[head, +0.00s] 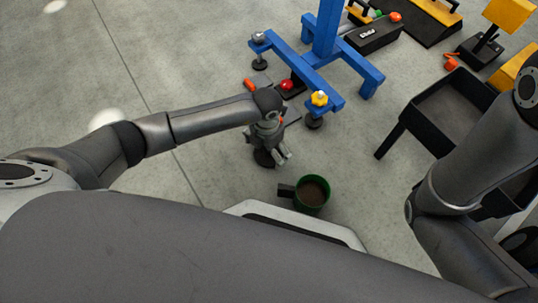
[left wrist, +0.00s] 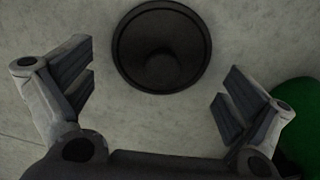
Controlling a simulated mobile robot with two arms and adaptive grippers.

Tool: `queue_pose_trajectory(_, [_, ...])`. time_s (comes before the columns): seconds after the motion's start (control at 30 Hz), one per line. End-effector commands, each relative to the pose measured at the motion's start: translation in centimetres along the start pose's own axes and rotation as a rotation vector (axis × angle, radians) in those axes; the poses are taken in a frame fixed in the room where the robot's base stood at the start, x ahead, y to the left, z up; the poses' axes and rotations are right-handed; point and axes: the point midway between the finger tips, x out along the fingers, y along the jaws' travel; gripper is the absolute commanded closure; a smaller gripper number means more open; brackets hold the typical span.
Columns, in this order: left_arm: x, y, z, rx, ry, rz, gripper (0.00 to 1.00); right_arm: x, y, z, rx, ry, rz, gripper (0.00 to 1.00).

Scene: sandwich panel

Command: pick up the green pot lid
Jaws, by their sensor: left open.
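My left gripper (head: 281,157) is open and empty, pointing down near the floor. A dark round disc with a raised middle, apparently the pot lid (left wrist: 161,46), lies on the floor. In the left wrist view it sits ahead of and between the spread fingers, untouched; it looks near black rather than green. In the head view the lid (head: 263,158) is partly hidden behind the gripper. The green pot (head: 327,197) stands open on the floor to the right, with something brown inside and a dark handle; its green edge shows in the left wrist view (left wrist: 302,103). My right gripper is out of view.
A black tray-topped cart (head: 408,116) stands at the right. Dark cases and yellow items lie at the back right. The floor at the left is clear.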

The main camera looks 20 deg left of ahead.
Motion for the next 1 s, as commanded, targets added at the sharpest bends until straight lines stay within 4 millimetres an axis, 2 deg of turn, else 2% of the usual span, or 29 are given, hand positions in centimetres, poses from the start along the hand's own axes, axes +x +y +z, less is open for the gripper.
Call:
queue_pose_trajectory(0.03, [0.99, -0.03, 0.00, 0.000, 0.000, -0.001, 0.00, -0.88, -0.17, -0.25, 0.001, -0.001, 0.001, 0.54])
queue_pose_trajectory(0.07, [1.12, -0.02, 0.00, 0.000, 0.000, -0.001, 0.00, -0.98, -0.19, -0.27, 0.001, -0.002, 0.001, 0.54])
queue_pose_trajectory(0.33, [1.03, -0.01, 0.00, -0.001, 0.000, -0.001, 0.00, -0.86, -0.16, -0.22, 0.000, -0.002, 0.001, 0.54])
queue_pose_trajectory(0.8, [1.10, 0.02, -0.04, -0.001, 0.001, 0.000, 0.58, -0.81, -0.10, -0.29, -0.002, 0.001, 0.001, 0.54])
queue_pose_trajectory(1.0, [1.29, 0.04, -0.16, -0.001, 0.004, 0.001, 0.67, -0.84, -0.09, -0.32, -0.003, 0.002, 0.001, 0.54])
